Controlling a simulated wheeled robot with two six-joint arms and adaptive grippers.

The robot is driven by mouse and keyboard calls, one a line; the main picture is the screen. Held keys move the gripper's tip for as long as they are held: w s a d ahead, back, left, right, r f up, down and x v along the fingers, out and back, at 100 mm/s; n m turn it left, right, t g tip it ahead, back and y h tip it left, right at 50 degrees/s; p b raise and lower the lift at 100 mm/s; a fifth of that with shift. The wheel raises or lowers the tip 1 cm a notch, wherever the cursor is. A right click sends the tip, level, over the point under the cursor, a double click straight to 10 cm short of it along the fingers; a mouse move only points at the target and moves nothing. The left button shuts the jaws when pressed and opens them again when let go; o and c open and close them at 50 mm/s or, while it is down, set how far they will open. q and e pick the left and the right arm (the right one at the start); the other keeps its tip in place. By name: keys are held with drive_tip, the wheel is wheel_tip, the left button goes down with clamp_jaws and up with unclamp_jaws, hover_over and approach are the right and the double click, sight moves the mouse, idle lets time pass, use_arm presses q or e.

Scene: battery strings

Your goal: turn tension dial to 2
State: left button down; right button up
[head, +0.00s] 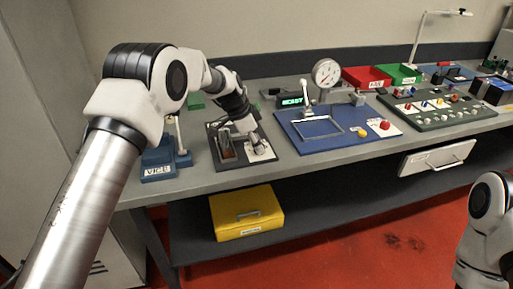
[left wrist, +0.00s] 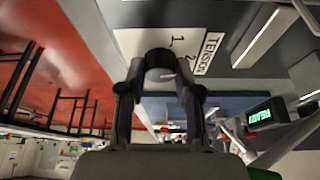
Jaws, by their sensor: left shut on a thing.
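The tension dial (left wrist: 160,58) is a dark round knob on a white plate marked TENSION (left wrist: 207,48), with the figures 1 and 2 readable beside it. My left gripper (left wrist: 160,85) is shut on the dial, one finger on each side. In the head view my left gripper (head: 250,137) reaches down to the dark board (head: 224,166) that carries the white plate (head: 262,155). There my gripper largely hides the dial, and I cannot tell which figure it points to. My right arm shows at the lower right, its gripper out of the picture.
A blue vice (head: 158,160) stands left of the board. A blue plate with a red button (head: 385,125) and a dial gauge (head: 326,72) lie to the right. A small green-lit display (head: 291,101) sits behind. A yellow box (head: 247,212) is on the lower shelf.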

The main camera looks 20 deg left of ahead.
use_arm(q)
drive_tip(key=shift+f+m+g, duration=0.25)
drive_tip(key=shift+m+g, duration=0.25)
drive_tip(key=shift+m, duration=0.5)
drive_tip(key=shift+d, duration=0.1)
drive_tip(key=c, duration=1.1)
unclamp_jaws()
drive_tip(key=shift+c, duration=0.2)
drive_tip(key=o, duration=0.3)
drive_tip(key=shift+o, duration=0.2)
drive_tip(key=shift+w+d, duration=0.1)
drive_tip(key=shift+d, duration=0.05)
drive_tip(key=v, duration=1.2)
drive_tip(key=shift+f, duration=0.1)
